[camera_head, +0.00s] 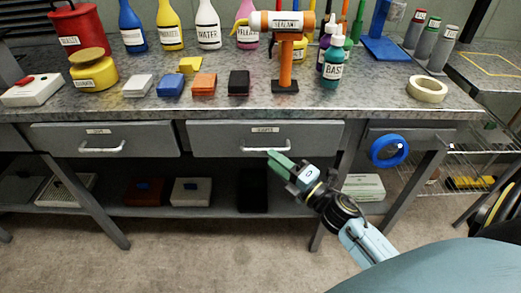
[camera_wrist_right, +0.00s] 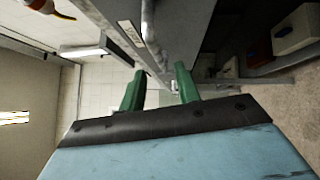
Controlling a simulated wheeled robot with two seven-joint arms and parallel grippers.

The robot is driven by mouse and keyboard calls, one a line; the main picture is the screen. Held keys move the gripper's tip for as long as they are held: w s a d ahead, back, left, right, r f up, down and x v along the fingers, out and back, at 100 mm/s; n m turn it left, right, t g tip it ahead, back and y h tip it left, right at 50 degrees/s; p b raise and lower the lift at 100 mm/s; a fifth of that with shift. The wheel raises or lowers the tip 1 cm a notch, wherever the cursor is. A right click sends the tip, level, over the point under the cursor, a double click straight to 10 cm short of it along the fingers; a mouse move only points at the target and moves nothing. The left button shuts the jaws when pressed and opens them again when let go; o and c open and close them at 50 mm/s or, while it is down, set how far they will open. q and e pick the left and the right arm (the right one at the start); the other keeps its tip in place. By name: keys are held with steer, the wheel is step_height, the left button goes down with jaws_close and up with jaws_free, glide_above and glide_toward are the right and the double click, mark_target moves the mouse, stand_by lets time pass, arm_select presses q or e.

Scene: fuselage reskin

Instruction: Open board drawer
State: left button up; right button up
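The bench has a wide centre drawer (camera_head: 222,138) with a small label, too small to read surely, and a pale bar handle (camera_head: 268,149). A similar left drawer (camera_head: 60,139) has its own label and handle (camera_head: 101,149). Both look shut. My right gripper (camera_head: 274,160) has green fingers and is just below and in front of the centre drawer's handle. In the right wrist view my gripper (camera_wrist_right: 159,78) is open, its fingers apart, with a labelled grey drawer front (camera_wrist_right: 172,35) beyond. I cannot tell whether the fingers touch the handle. My left gripper is not in view.
A blue tape roll (camera_head: 389,150) hangs at the right drawer (camera_head: 409,138). Boxes sit on the lower shelf (camera_head: 110,205). The floor in front is clear.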

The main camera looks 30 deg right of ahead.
mark_target(260, 150)
steer(key=x, duration=0.6)
steer(key=shift+c, duration=0.3)
jaws_close()
